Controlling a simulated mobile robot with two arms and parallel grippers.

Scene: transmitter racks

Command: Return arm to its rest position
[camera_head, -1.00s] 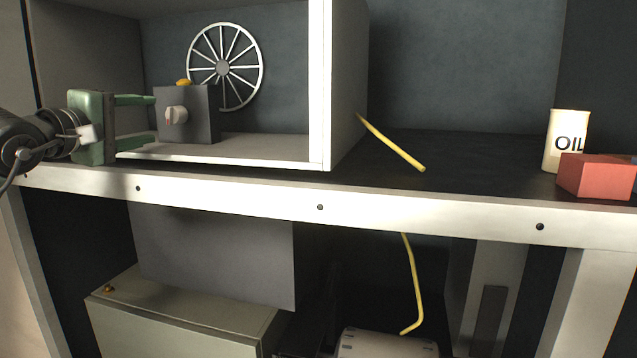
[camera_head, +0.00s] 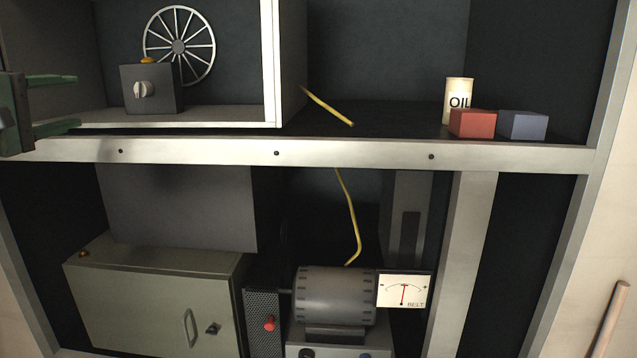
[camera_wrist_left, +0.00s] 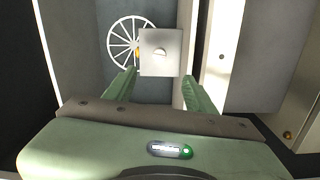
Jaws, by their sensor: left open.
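My left gripper (camera_head: 62,104) is green and stands at the left edge of the head view, its two fingers pointing right. It is open and empty, with a gap between it and the grey box with a knob (camera_head: 151,88) on the upper shelf. The left wrist view shows the two fingers (camera_wrist_left: 160,90) spread apart, with the box's knob face (camera_wrist_left: 160,52) beyond them, seen between the tips. A spoked wheel (camera_head: 179,46) is behind the box. Most of the left arm is out of the head view. My right gripper is in neither view.
The shelf's front rail (camera_head: 350,157) runs below the gripper's height. Below are a cabinet (camera_head: 150,300), motor (camera_head: 335,297) and meter (camera_head: 404,290).

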